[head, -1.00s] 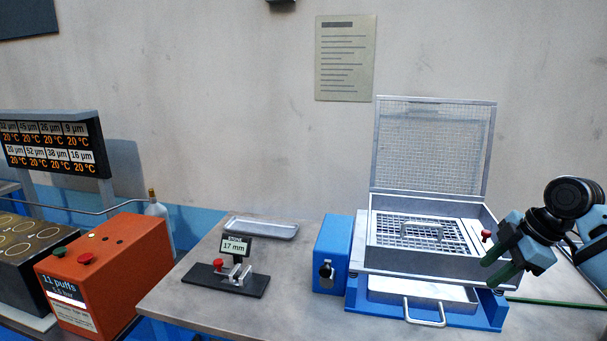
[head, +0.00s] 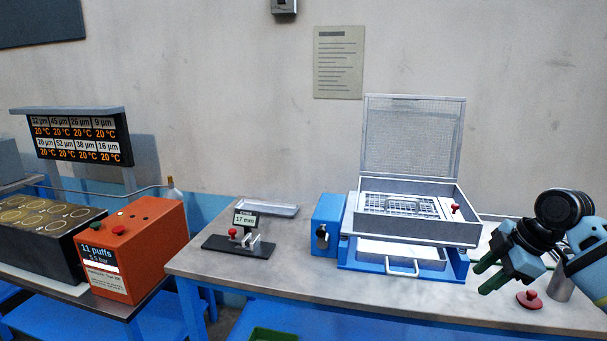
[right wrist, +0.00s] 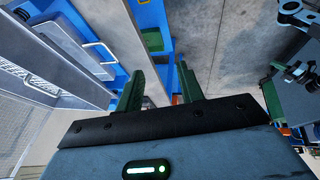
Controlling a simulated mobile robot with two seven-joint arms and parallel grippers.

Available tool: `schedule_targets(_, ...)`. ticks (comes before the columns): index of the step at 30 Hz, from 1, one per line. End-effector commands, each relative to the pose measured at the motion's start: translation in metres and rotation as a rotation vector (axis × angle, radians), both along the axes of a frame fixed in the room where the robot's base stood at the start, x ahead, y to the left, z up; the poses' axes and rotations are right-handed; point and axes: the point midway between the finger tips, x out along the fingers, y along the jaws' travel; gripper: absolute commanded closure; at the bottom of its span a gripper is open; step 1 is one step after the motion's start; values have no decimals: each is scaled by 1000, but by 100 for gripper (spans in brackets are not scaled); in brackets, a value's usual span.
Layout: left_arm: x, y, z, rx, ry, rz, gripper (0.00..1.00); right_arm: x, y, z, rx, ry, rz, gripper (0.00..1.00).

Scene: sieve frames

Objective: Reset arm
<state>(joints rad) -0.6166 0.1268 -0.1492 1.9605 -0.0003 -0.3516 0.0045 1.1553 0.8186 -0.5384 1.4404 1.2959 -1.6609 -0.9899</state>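My right gripper (head: 490,280) is at the right of the head view, in front of and to the right of the sieve machine (head: 400,268). Its two green fingers stand apart with nothing between them, as the right wrist view (right wrist: 160,82) also shows. The sieve machine has a blue base, a metal box with a grid inside, and a mesh lid (head: 412,138) standing raised. A drawer with a handle (head: 402,270) is at its front; part of the machine also shows at the left of the right wrist view. My left gripper is not in view in the head picture.
A small gauge (head: 240,240) reading 17 mm and a metal tray (head: 268,209) stand on the table (head: 290,270). A red knob (head: 529,299) and a metal cylinder (head: 561,287) are near my right gripper. An orange box (head: 130,245) stands left. The table's front middle is clear.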

Motion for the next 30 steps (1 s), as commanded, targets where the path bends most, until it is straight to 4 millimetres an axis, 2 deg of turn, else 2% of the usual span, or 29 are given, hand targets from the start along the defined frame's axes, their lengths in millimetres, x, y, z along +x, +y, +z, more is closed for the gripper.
schedule_targets(1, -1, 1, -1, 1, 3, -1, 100, 1, 8, -19, 5, 9, -12, 62)
schedule_targets(8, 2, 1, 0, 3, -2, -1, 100, 1, 38, -92, 31, 6, -102, 62)
schedule_targets(14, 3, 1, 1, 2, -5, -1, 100, -17, 76, -177, 85, -4, -217, 62)
schedule_targets(18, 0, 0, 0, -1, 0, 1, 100, -42, 102, -234, 139, -17, -317, 62)
schedule_targets(21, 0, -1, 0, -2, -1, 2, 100, -65, 119, -269, 183, -26, -391, 62)
schedule_targets(26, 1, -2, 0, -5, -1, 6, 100, -109, 142, -316, 255, -43, -516, 62)
schedule_targets(30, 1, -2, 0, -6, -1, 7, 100, -154, 156, -347, 317, -58, -631, 62)
